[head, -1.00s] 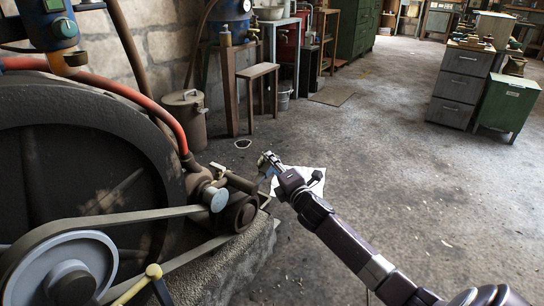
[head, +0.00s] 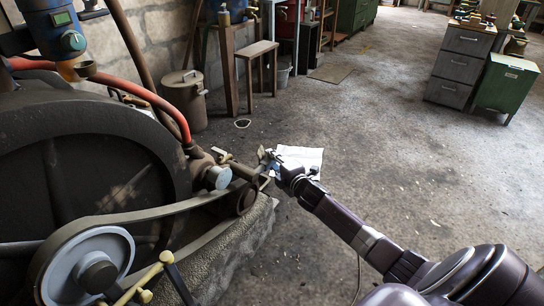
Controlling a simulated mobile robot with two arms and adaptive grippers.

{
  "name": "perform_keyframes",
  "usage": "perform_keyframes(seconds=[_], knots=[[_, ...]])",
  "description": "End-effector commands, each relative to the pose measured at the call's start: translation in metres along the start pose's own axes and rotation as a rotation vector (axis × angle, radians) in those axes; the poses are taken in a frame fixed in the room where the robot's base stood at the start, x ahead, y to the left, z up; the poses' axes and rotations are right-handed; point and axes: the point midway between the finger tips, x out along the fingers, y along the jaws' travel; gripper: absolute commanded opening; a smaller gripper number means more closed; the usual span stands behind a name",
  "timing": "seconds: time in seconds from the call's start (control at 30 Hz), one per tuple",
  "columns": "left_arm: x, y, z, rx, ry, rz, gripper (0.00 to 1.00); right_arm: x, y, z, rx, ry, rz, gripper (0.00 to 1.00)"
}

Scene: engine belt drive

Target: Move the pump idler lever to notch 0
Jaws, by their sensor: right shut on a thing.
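The belt drive stands at the left, with a large dark flywheel (head: 75,185), a grey pulley (head: 92,268) and a flat belt (head: 150,217) running to a small dark pulley (head: 240,198). My right gripper (head: 268,160) is beside the machine's right end, just above and right of the small pulley. It is shut on what looks like the end of the pump idler lever (head: 238,170); the contact is small and partly hidden by the fingers. The notch marks cannot be made out. My left gripper is not in view.
A yellow-knobbed rod (head: 150,276) stands at the bottom left. A red hose (head: 150,98) arches over the flywheel. A white sheet (head: 302,160) lies on the floor behind my right gripper. A lidded can (head: 185,100) stands by the wall.

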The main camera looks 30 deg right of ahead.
Motion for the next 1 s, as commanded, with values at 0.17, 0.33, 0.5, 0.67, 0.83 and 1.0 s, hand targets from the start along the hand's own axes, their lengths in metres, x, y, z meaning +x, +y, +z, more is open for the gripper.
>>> perform_keyframes(seconds=[0.17, 0.33, 0.5, 0.67, 0.83, 1.0], knots=[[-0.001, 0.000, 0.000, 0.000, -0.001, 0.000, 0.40, 0.000, -0.004, -0.001, 0.006, 0.001, -0.006, 0.25], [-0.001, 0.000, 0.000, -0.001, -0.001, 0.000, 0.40, 0.000, -0.003, -0.001, 0.004, 0.000, -0.004, 0.40], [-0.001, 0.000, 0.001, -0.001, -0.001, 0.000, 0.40, 0.000, -0.002, -0.001, 0.003, 0.000, -0.003, 0.40], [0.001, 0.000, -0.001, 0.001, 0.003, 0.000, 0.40, -0.003, -0.003, 0.000, 0.001, 0.000, -0.003, 0.40], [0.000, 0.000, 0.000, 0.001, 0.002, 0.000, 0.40, -0.019, -0.003, 0.000, 0.000, 0.000, -0.004, 0.40], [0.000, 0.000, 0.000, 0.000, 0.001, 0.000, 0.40, -0.046, -0.003, -0.001, 0.000, 0.001, -0.004, 0.40]])
